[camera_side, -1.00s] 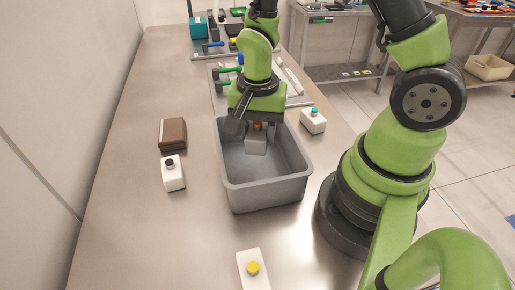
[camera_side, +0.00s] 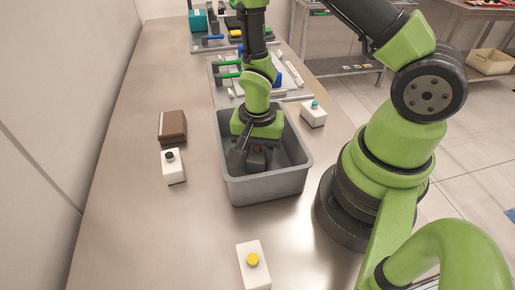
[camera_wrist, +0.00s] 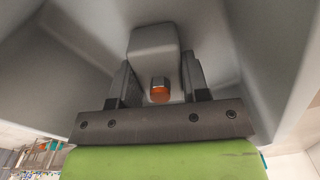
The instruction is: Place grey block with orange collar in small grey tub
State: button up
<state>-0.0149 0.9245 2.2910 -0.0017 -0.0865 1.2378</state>
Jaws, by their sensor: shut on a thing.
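The grey block with an orange collar (camera_wrist: 153,40) is between the two fingers of my gripper (camera_wrist: 158,82) in the wrist view, its orange collar facing the gripper. In the side view my gripper (camera_side: 258,160) is lowered inside the small grey tub (camera_side: 268,190) and shut on the block. The block is mostly hidden there by the fingers and shadow. The tub's walls surround the block in the wrist view. I cannot tell whether the block touches the tub floor.
White blocks stand around the tub: one with a black top (camera_side: 173,168), one with a teal top (camera_side: 313,114), one with a yellow top (camera_side: 253,265). A brown block (camera_side: 172,127) lies to the left. Trays of tools (camera_side: 225,75) are behind.

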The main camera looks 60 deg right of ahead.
jog(key=o, duration=1)
jog(key=shift+c, duration=0.2)
notch_tip(320, 180, up, 12)
notch_tip(320, 180, up, 10)
jog(key=n+t, duration=0.3)
jog(key=n, duration=0.1)
send_over(263, 156)
jog(key=s+a+r+n+t+y, duration=0.1)
jog(key=s+r+n+t+y, duration=0.1)
jog(key=s+r+n+t, duration=0.2)
notch_tip(263, 156, up, 4)
jog(key=s+n, duration=0.1)
jog(key=s, duration=0.1)
jog(key=shift+s+a+f+n, duration=0.2)
jog(key=shift+s+f+n, duration=0.1)
jog(key=shift+s, duration=0.1)
